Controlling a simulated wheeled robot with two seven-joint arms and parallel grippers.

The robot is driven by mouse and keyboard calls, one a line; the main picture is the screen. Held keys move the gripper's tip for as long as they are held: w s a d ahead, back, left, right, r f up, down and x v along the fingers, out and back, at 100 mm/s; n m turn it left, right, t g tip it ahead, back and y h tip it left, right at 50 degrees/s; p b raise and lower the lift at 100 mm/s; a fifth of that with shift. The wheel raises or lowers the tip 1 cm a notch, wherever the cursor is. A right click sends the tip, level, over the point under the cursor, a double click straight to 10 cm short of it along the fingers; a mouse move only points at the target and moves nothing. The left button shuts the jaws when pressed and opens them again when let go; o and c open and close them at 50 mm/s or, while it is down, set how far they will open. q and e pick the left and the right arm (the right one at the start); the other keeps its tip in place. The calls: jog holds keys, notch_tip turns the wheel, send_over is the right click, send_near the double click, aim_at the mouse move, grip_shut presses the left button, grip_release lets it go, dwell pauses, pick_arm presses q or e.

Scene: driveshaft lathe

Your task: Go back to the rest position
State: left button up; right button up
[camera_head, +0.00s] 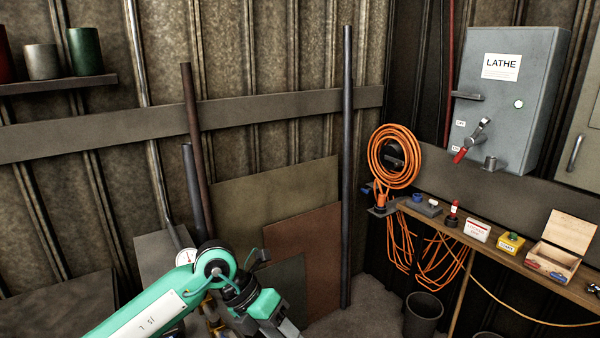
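My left arm, green with black joints, comes in from the lower left. My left gripper (284,326) is low in the picture, in front of the leaning sheets, and is cut by the bottom edge. Its fingertips do not show clearly, so I cannot tell whether it is open or shut. No held object shows. It is well apart from the bench and the wall box. My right gripper is not in view.
A grey box marked LATHE (510,95) with a red-handled lever (470,141) hangs on the right wall. Below, a narrow bench (480,252) holds an open wooden box (558,245) and small items. A bin (422,314) stands underneath. Tall pipes (347,160) and sheets lean behind my arm.

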pick_arm(q)
jog(key=s+d+r+h, duration=0.3)
jog(key=s+d+h, duration=0.1)
jog(key=d+h, duration=0.15)
notch_tip(320, 180, up, 11)
jog(key=w+a+n+t+h, duration=0.1)
jog(key=n+t+h, duration=0.7)
jog(key=n+h, duration=0.2)
jog(key=w+a+f+n+t+y, duration=0.2)
jog(key=a+n+t+y, duration=0.45)
jog(key=n, duration=0.35)
jog(key=w+a+f+n+t+y, duration=0.3)
jog(key=a+n+t+y, duration=0.2)
jog(key=n+t+y, duration=0.3)
jog(key=s+a+f+n+g+y, duration=0.2)
jog(key=a+f+n+g+y, duration=0.2)
jog(key=a+f+n+y, duration=0.45)
jog(key=s+a+f+n+g, duration=0.2)
jog(key=s+f+g, duration=0.5)
jog(key=s+f, duration=0.45)
jog(key=s+a+f+n+g, duration=0.2)
jog(key=s+f+g, duration=0.4)
jog(key=s+f, duration=0.5)
notch_tip(320, 180, down, 30)
jog(key=s+g, duration=0.2)
jog(key=s+a+f, duration=0.3)
jog(key=s+f, duration=1.6)
jog(key=shift+f+g, duration=0.35)
jog(key=shift+g, duration=0.1)
